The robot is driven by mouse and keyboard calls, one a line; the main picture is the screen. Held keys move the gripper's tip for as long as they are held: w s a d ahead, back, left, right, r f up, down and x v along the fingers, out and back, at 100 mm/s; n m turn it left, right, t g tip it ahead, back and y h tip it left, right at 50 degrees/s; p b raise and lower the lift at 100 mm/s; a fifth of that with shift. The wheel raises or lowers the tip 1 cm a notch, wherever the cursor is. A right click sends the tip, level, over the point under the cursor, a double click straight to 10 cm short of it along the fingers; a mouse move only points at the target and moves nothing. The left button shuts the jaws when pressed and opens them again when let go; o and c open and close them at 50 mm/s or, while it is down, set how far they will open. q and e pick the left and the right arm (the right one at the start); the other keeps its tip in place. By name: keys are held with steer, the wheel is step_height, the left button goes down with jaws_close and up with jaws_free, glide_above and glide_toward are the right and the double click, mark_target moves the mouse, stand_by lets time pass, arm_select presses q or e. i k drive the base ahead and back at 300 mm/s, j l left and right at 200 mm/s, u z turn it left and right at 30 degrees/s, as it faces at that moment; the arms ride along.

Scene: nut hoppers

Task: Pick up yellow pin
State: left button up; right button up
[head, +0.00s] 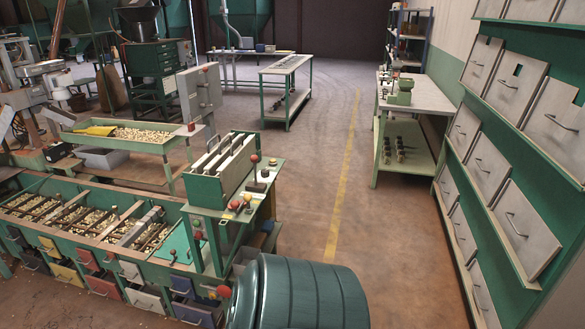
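A small yellow pin-like piece (247,199) stands beside red-topped knobs on the green shelf of the slotted machine, left of centre. It is too small to make out its exact shape, and I cannot tell for certain that it is the yellow pin. Neither of my grippers shows in the head view.
The green slotted machine (222,168) stands at the end of a long nut hopper (60,212). A teal ribbed drum (300,296) stands in front of it. A workbench (420,96) and metal bins (525,225) line the right. The floor between is clear.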

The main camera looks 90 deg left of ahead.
mark_target(247, 197)
steer(key=u, duration=2.2)
